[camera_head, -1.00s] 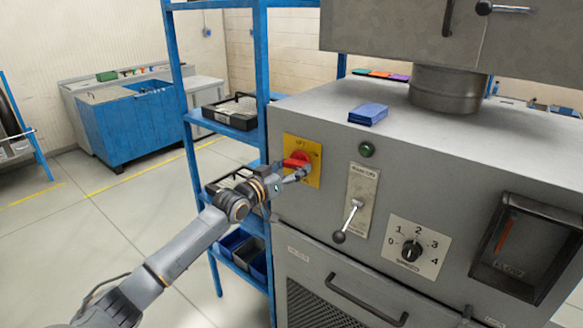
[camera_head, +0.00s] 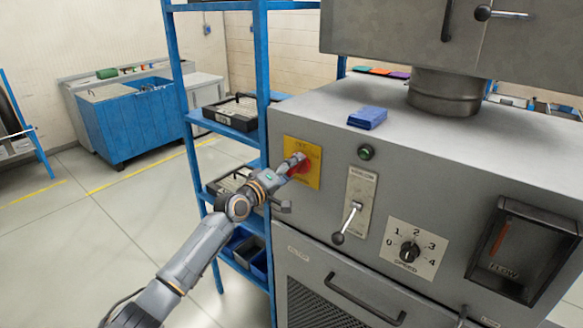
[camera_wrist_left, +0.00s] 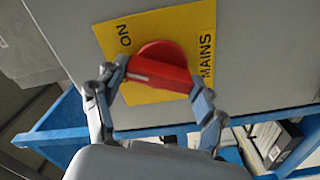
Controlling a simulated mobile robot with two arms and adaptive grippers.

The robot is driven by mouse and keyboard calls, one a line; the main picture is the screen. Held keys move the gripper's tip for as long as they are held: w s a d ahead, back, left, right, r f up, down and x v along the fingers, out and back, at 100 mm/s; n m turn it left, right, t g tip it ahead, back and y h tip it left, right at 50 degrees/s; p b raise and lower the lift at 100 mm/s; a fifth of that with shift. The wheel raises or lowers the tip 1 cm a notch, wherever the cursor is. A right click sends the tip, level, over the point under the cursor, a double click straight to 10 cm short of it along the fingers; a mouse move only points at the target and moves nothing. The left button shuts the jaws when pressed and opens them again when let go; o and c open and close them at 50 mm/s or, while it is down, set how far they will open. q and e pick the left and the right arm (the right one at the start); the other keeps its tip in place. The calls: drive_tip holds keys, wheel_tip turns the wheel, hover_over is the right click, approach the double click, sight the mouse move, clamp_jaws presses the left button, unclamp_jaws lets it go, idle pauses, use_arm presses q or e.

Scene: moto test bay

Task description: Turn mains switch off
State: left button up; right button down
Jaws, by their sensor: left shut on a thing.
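The mains switch is a red rotary knob (camera_head: 305,168) on a yellow plate (camera_head: 313,152) at the left end of the grey machine's front. In the left wrist view the knob (camera_wrist_left: 160,72) has a raised red handle bar, and its plate (camera_wrist_left: 190,28) reads "ON" and "MAINS". My left gripper (camera_head: 296,165) is at the knob and partly covers it in the head view. In the wrist view its two fingers (camera_wrist_left: 160,84) are at opposite ends of the handle bar, shut on it. My right gripper is not in view.
Right of the switch on the panel are a green button (camera_head: 366,152), a lever (camera_head: 347,222) and a speed dial (camera_head: 410,251). A blue shelf rack (camera_head: 264,75) stands close behind my left arm. A blue box (camera_head: 367,117) lies on the machine top.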

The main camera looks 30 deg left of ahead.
use_arm(q)
drive_tip(key=n+p, duration=0.1)
drive_tip(key=n, duration=0.4)
drive_tip(key=shift+a+p, duration=0.1)
drive_tip(key=shift+p, duration=0.2)
drive_tip(key=shift+n, duration=0.4)
drive_tip(key=o, duration=1.2)
drive_tip(key=shift+c, duration=0.2)
drive_tip(key=shift+s, duration=0.1)
drive_tip(key=s+a, duration=0.1)
drive_tip(key=s, duration=1)
drive_tip(key=shift+s, duration=0.4)
